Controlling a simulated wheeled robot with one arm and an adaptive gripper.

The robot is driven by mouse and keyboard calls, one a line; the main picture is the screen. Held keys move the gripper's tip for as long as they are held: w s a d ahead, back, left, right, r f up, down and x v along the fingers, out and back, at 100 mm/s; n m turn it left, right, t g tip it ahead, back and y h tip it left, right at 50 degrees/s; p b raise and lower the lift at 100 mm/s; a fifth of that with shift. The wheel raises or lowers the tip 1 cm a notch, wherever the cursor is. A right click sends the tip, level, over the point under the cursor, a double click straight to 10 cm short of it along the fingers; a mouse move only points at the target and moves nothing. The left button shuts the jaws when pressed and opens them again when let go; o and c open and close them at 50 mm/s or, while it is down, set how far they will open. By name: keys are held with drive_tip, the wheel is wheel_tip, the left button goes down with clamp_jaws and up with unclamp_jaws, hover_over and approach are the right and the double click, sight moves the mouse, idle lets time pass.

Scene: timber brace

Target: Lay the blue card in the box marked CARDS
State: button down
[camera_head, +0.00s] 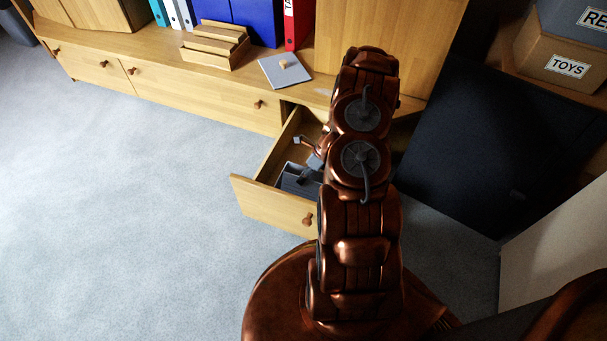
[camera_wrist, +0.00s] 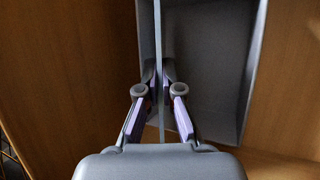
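I cannot make out the blue card or a box marked CARDS in either view. My gripper reaches down into an open drawer (camera_head: 262,201), and my arm hides much of it in the head view. In the wrist view my gripper's (camera_wrist: 160,76) fingers stand on either side of a thin grey upright wall or plate (camera_wrist: 159,30), with their tips close to it. Whether they press on it is unclear. A grey tray (camera_wrist: 208,50) lies beneath, its floor showing to the right of the plate. The tray (camera_head: 290,182) also shows in the head view.
A grey slab with a wooden knob (camera_head: 285,69) lies on the cabinet top beside a wooden stand (camera_head: 214,45) and several binders (camera_head: 298,22). A TOYS box (camera_head: 563,64) stands at the upper right, below another labelled box (camera_head: 572,20). The carpet left of the drawer is clear.

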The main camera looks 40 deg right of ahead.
drive_tip(key=shift+f, duration=1.9)
drive_tip(key=c, duration=1.2)
unclamp_jaws()
drive_tip(key=shift+c, duration=0.2)
drive_tip(key=shift+o, duration=0.2)
drive_tip(key=o, duration=0.5)
drive_tip(key=shift+c, duration=0.2)
drive_tip(key=shift+r+p, duration=3.2)
drive_tip(key=shift+r, duration=0.8)
